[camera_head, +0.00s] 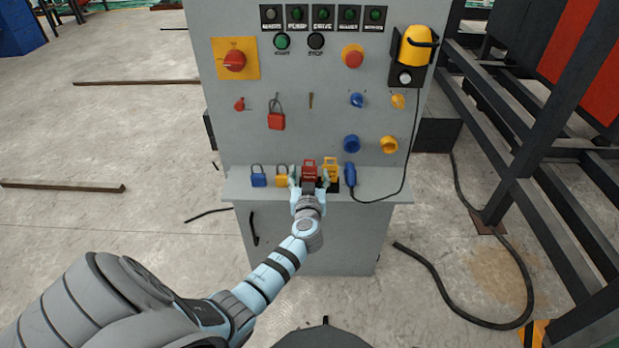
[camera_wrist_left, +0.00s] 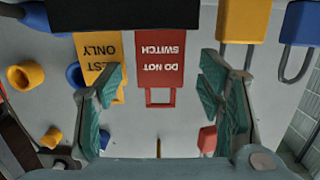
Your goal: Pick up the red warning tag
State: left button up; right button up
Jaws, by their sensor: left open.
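The red warning tag (camera_head: 309,166) stands upright on the cabinet's shelf. In the left wrist view, which is upside down, the red tag (camera_wrist_left: 160,60) reads "DO NOT SWITCH" and has a handle-like loop at its end. My left gripper (camera_head: 309,182) is at the shelf in front of it. In the wrist view my left gripper's fingers (camera_wrist_left: 162,85) are open, one on each side of the red tag, with gaps between. One finger overlaps the yellow "TEST ONLY" tag (camera_wrist_left: 98,58) beside it. My right gripper is not in view.
Blue (camera_head: 258,177) and yellow (camera_head: 282,177) padlocks stand left of the gripper. The yellow tag (camera_head: 331,168) and a blue handheld tool (camera_head: 350,176) with a cable are close on the right. The grey panel (camera_head: 240,130) with knobs and a red padlock (camera_head: 276,121) rises behind.

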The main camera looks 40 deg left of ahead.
pick_arm(q)
jog(key=shift+w+a, duration=0.1)
jog(key=c, duration=1)
notch_tip(320, 180, up, 28)
jog(key=p, duration=0.9)
